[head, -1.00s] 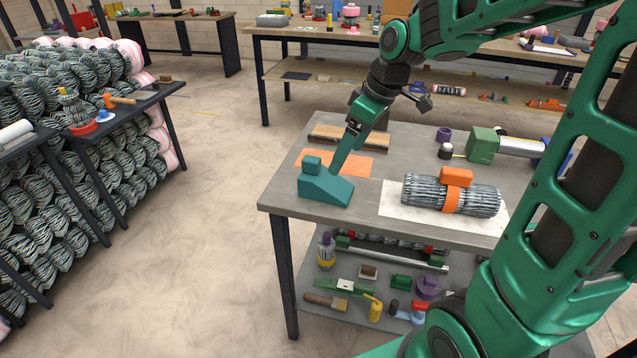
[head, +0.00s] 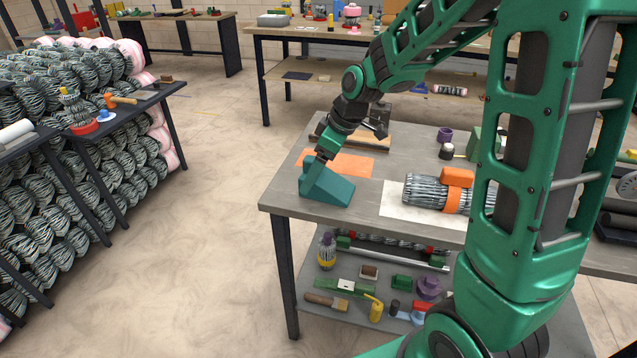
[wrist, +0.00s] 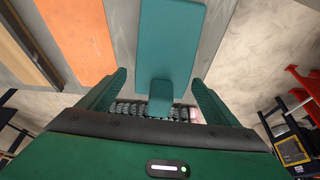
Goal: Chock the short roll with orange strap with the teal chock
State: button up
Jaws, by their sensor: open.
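The teal chock (head: 328,187) is a wedge with a small knob, standing near the front left corner of the table. It also shows in the wrist view (wrist: 172,40), with its knob between my fingers. My gripper (head: 316,162) is at the knob end of the chock. In the wrist view my gripper (wrist: 160,88) is open, one finger on each side of the knob, with a gap at both sides. The short roll with orange strap (head: 425,190) lies on a white sheet right of the chock, its right end hidden behind my arm.
An orange sheet (head: 340,165) and a wooden board (head: 375,139) lie behind the chock. A dark cup (head: 446,151) and a green block (head: 475,143) stand farther back. The table (head: 282,198) has bare room between chock and white sheet.

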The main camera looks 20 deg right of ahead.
aim_at(312, 160)
jog(key=shift+x, duration=0.85)
jog(key=shift+c, duration=0.3)
jog(key=c, duration=1.4)
jog(key=shift+o, duration=0.2)
jog(key=shift+r, duration=0.1)
jog(key=shift+r, duration=0.45)
jog(key=r, duration=0.4)
jog(key=shift+s+a, duration=0.3)
jog(key=shift+a, duration=0.1)
jog(key=s+a+r, duration=0.6)
jog(key=a, duration=0.2)
jog(key=shift+s+a, duration=0.25)
